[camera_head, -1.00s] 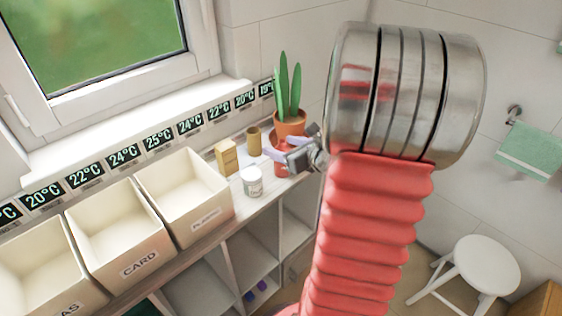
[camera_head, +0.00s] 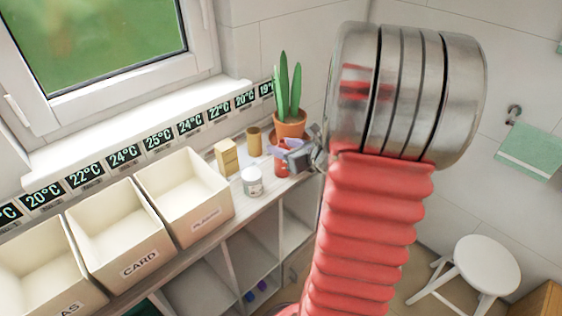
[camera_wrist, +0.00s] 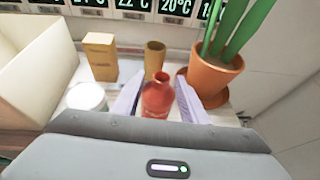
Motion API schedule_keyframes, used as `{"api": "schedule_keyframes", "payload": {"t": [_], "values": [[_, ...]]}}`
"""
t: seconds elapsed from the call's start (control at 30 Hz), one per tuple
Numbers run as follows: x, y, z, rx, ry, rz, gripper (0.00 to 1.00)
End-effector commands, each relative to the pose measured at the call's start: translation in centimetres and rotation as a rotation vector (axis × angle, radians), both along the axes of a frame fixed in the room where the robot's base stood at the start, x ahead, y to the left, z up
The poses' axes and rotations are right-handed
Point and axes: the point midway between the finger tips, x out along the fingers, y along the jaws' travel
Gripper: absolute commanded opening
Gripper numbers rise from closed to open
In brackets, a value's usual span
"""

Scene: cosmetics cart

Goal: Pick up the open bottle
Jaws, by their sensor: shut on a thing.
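The open bottle (camera_wrist: 157,100) is red with an uncapped neck and stands upright on the shelf top. It also shows in the head view (camera_head: 281,169), partly covered by my gripper. My gripper (camera_wrist: 160,103) has its two pale lilac fingers on either side of the bottle and is shut on it. In the head view my gripper (camera_head: 286,156) reaches in from the right at the shelf's right end. The bottle's lower part is hidden behind the gripper body in the wrist view.
A potted plant (camera_wrist: 210,77) stands close behind right of the bottle. A brown cup (camera_wrist: 154,57), a yellowish box (camera_wrist: 101,56) and a white jar (camera_wrist: 86,97) stand nearby. Labelled bins (camera_head: 190,187) line the shelf at left. A white stool (camera_head: 471,264) stands on the floor at right.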

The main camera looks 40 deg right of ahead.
Motion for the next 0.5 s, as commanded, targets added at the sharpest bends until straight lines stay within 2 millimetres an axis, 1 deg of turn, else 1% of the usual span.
{"api": "schedule_keyframes", "payload": {"t": [0.03,0.1,0.13,0.37,0.5], "values": [[0.0,-0.01,0.0,0.0,0.0,0.0,0.12],[-0.01,-0.01,0.0,0.0,0.0,0.0,0.08],[-0.01,-0.02,0.01,0.0,0.0,0.0,0.07],[-0.01,-0.04,0.08,0.0,0.0,-0.001,0.07],[0.0,-0.06,0.67,-0.001,-0.002,-0.001,0.07]]}}
